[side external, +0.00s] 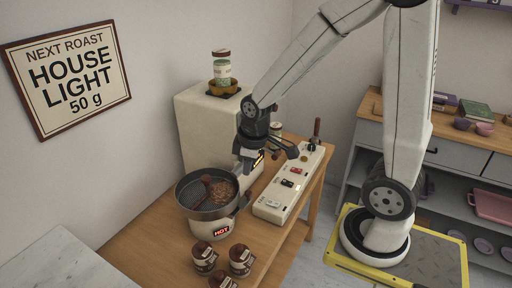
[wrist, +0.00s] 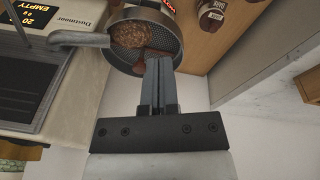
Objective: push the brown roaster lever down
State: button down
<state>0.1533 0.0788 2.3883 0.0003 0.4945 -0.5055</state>
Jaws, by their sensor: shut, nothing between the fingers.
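The roaster is a tall cream machine (side external: 203,128) with a round grey pan (side external: 183,203) of brown beans (side external: 222,193) at its front. A brown lever (side external: 317,128) stands upright at the far end of the long cream switch panel (side external: 268,210); I cannot tell whether it is the roaster's lever. My gripper (side external: 244,170) is shut and empty, pointing down beside the pan, away from that lever. In the wrist view its closed fingers (wrist: 158,64) overlap the near rim of the pan (wrist: 178,42). A reddish-brown part (wrist: 156,54) shows just behind the fingertips; contact is unclear.
Several brown-lidded jars (side external: 241,259) stand at the front of the wooden table (side external: 160,232). A green-and-white jar (side external: 222,68) sits on top of the roaster. The panel carries several coloured switches. A wooden-topped shelf (side external: 365,105) stands at the right.

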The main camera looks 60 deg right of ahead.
jog(key=w+d+r+n+g, duration=0.1)
jog(key=w+d+r+n, duration=0.2)
jog(key=d+n, duration=0.6)
notch_tip(320, 180, up, 3)
jog(key=n+g, duration=0.1)
jog(key=n, duration=0.4)
send_over(277, 153)
jog(key=shift+d+f, duration=0.1)
jog(key=shift+d, duration=0.05)
jog(key=shift+f, duration=0.1)
notch_tip(277, 153, down, 14)
jog(key=shift+r, duration=0.1)
